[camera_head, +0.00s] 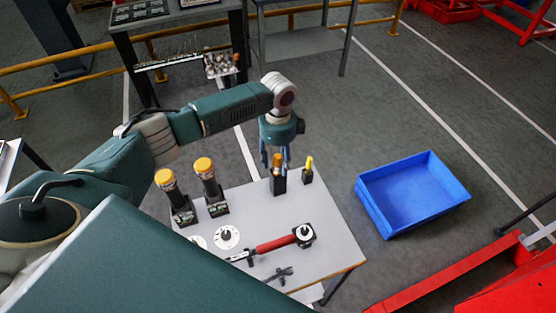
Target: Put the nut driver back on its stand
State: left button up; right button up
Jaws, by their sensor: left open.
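Two upright handled tools stand in small dark holders at the back right of the grey table (210,230). One has an orange-brown handle (277,160) and a dark holder (279,181); the other has a yellow handle (309,163). I cannot tell for certain which is the nut driver; both look upright in their holders. My left gripper (272,160) is open and points down just behind the orange-handled tool. The tool partly hides its fingers, and I cannot tell whether they touch it. My right gripper is not in view.
Two yellow-capped tools (165,180) (206,168) stand on black bases at the table's left. A red-handled tool (275,244) and a small dark wrench (279,274) lie toward the front. A blue bin (412,190) is on the floor to the right.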

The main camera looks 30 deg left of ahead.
pick_arm(q)
notch_tip(320, 180, up, 12)
dwell(0.4)
jog(key=shift+f, duration=0.1)
dwell(0.4)
